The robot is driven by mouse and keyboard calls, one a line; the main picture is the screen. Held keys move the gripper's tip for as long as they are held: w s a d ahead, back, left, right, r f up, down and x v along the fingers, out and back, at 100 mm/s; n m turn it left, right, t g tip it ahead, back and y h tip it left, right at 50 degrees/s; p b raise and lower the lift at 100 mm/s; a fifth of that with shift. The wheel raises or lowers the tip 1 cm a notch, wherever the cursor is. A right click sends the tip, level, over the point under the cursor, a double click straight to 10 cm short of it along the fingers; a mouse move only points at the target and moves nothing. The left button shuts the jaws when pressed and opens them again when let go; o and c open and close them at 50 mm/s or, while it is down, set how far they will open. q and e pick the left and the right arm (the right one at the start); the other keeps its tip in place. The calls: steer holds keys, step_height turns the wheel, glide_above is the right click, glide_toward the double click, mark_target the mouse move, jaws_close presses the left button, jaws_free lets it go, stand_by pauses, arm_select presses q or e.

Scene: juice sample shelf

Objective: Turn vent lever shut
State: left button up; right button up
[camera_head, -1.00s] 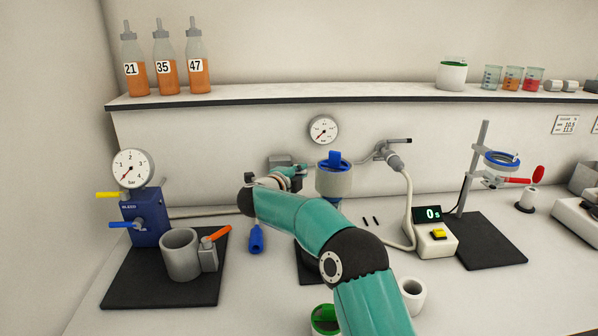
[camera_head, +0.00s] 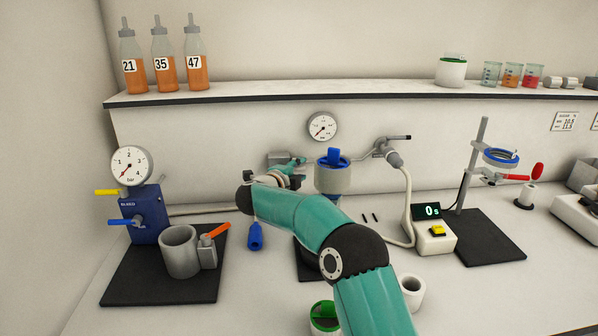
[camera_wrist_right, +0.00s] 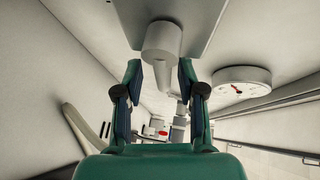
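My right gripper (camera_wrist_right: 160,95) is open in the wrist view, one finger on each side of a grey stem (camera_wrist_right: 171,72) that hangs from a round grey hub (camera_wrist_right: 162,40) on a flat grey plate (camera_wrist_right: 190,12). I cannot tell whether the fingers touch the stem. In the head view, the grey wall fitting (camera_head: 281,160) is just behind my right gripper (camera_head: 298,164), and my arm covers much of that area. No part is labelled as the vent lever; the grey stem may be it. My left gripper is not in view.
A blue-capped grey cylinder (camera_head: 333,178) stands close right of the gripper. A blue handle (camera_head: 255,237) hangs below my forearm. A wall gauge (camera_head: 322,127) is above. The blue pump unit (camera_head: 143,215) stands left, a timer box (camera_head: 431,238) right. The shelf edge (camera_head: 350,92) runs overhead.

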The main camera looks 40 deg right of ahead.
steer(key=v, duration=1.1)
steer(key=shift+a, duration=0.35)
steer(key=shift+s, duration=0.1)
